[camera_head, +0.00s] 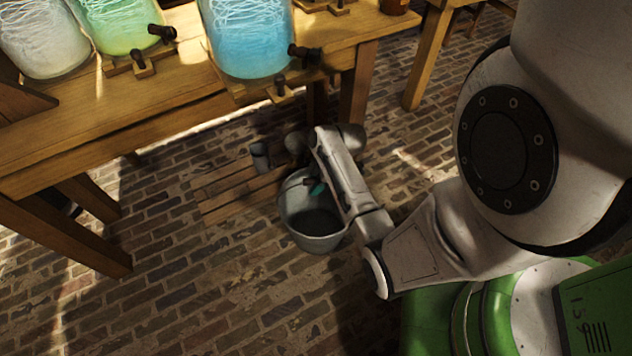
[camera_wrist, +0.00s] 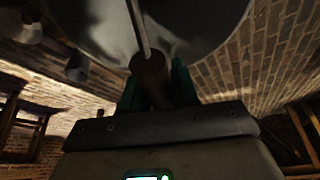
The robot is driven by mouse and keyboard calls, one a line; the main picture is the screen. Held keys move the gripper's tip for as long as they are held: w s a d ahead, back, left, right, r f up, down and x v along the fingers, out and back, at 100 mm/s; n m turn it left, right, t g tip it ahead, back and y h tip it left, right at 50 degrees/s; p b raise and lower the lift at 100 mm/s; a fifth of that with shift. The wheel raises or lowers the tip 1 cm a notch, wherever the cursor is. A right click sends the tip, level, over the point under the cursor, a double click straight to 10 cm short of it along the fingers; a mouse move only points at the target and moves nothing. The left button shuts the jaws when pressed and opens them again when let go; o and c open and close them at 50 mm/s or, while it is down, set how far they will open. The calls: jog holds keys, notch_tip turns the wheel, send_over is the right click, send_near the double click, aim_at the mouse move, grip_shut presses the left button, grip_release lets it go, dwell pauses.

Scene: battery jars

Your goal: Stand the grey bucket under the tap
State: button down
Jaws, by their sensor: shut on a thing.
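The grey bucket (camera_head: 313,222) is in the head view, below and right of the blue jar, with its open mouth up. It looks close above the brick floor; I cannot tell whether it touches. My gripper (camera_head: 317,188) is at the bucket's handle, partly hidden by my arm. In the wrist view my gripper (camera_wrist: 152,88) has its green fingers shut around the brown handle grip (camera_wrist: 150,72), with the grey bucket (camera_wrist: 205,22) beyond it. Taps (camera_head: 303,51) with dark handles stick out from the jars; the blue jar (camera_head: 247,38) is nearest the bucket.
The wooden table (camera_head: 130,125) carries the jars, its legs (camera_head: 103,238) reaching the floor. A slatted wooden board (camera_head: 222,190) lies on the floor left of the bucket, with a small grey container (camera_head: 260,156) at its far end. Brick floor in front is clear.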

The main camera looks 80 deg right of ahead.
jog(key=c, duration=0.9)
grip_release()
jog(key=shift+o, duration=0.2)
jog(key=p+v, duration=0.4)
jog(key=v, duration=0.7)
jog(key=shift+s+r, duration=0.1)
jog(key=shift+r, duration=0.2)
jog(key=shift+a+r, duration=0.1)
jog(key=shift+r, duration=0.05)
jog(key=w+a+r+m+g, duration=0.15)
jog(key=w+a, duration=0.35)
jog(key=a, duration=0.8)
jog(key=s+a+r+m+g, duration=0.1)
jog(key=a+r, duration=0.1)
jog(key=a, duration=0.4)
jog(key=s+a+r+m+h, duration=0.1)
jog(key=a+r, duration=0.2)
jog(key=a, duration=0.4)
jog(key=shift+g+h, duration=0.3)
jog(key=shift+g, duration=0.05)
